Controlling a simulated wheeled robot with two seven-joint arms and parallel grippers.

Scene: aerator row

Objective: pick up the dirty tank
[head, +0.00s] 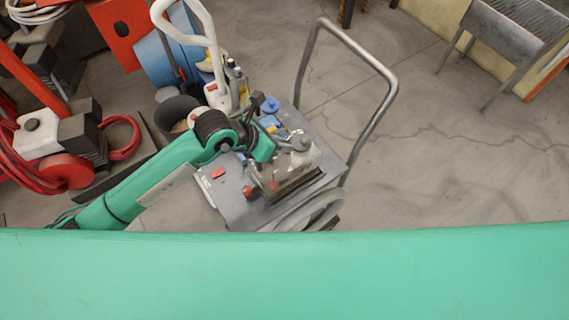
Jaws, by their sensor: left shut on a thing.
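The dirty tank (290,173) is a small, cloudy, brownish-grey container with a grey cap on top. It is over the near right part of a grey cart top in the head view. I cannot tell whether it rests on the cart or is slightly above it. My left gripper (264,175) reaches in from the left and is shut on the tank's left side. The wrist partly hides the fingers. My right gripper is out of view.
The cart (235,205) has a tall metal push handle (390,75) and carries a blue-capped bottle (270,105). Red-hosed machines (65,150) and a blue drum (155,60) crowd the left. A metal stand (505,35) is at the upper right. Floor on the right is clear.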

